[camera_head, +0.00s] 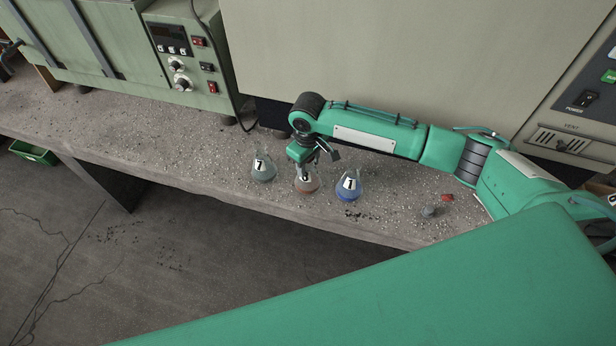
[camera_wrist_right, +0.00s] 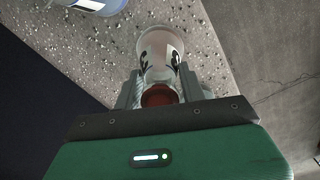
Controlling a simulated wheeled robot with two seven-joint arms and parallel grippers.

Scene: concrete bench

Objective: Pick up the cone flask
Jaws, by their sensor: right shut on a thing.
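Three cone flasks with white number labels stand in a row on the concrete bench. The middle flask (camera_head: 306,184) has a reddish base, and my right gripper (camera_head: 305,163) is over it, shut on its upper part. In the right wrist view this flask (camera_wrist_right: 160,47) sits between the two fingers of the right gripper (camera_wrist_right: 158,92), with a red round part near the jaws. A greenish-grey flask (camera_head: 263,170) stands to its left. A blue flask (camera_head: 348,187) stands to its right, and a bluish one shows in the right wrist view's top corner (camera_wrist_right: 97,5). My left gripper is not in view.
The concrete bench (camera_head: 190,150) has its front edge close to the flasks. A green control box (camera_head: 185,60) and a large beige cabinet (camera_head: 400,50) stand behind. A small grey object (camera_head: 429,212) and a red one (camera_head: 447,198) lie to the right. The bench's left part is clear.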

